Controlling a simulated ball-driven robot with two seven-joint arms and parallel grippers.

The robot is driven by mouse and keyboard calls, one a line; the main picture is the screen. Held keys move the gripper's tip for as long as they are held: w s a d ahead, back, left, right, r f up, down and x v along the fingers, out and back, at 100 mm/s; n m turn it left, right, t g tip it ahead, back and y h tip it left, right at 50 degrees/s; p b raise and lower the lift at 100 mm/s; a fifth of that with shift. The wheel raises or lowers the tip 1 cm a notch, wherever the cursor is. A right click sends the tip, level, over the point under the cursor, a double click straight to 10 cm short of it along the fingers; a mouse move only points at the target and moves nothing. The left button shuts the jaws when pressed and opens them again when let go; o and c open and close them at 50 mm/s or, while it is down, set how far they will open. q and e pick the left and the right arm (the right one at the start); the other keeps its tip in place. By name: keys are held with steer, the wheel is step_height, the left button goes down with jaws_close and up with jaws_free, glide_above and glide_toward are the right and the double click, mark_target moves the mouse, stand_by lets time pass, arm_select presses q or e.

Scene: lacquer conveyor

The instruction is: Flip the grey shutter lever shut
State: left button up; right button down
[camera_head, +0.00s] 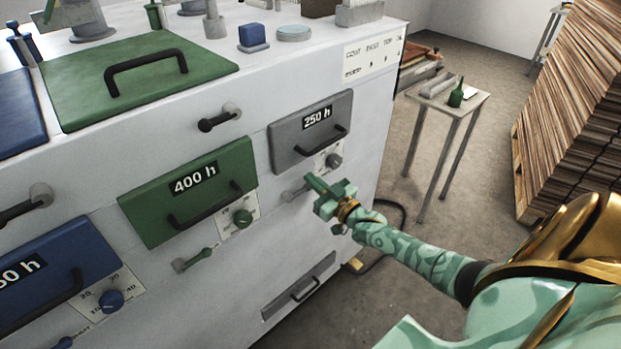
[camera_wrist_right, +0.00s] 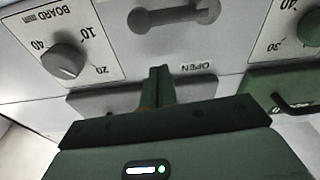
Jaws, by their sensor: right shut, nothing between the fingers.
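The grey shutter lever (camera_head: 291,194) is on the machine's front, below the grey drawer marked 250 h (camera_head: 293,142). Its right part is hidden by my right gripper in the head view. My right gripper (camera_head: 312,180) is shut and empty, close in front of the lever. In the wrist view its fingertips (camera_wrist_right: 160,70) sit just below the lever, with a gap between them in the picture. An upside-down OPEN label (camera_wrist_right: 198,67) is beside the fingertips. My left gripper is out of view.
A grey-knobbed dial (camera_head: 333,160) is just above my gripper; a green drawer marked 400 h (camera_head: 180,185) and green lever (camera_head: 195,260) are to the left. A small table (camera_head: 440,102) with a green bottle and stacked boards (camera_head: 575,110) stand at right.

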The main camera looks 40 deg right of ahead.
steer(key=s+f, duration=0.1)
steer(key=s, duration=0.6)
steer(key=shift+s+d+p, duration=0.35)
steer(key=shift+p, duration=0.05)
steer(key=shift+f, duration=0.1)
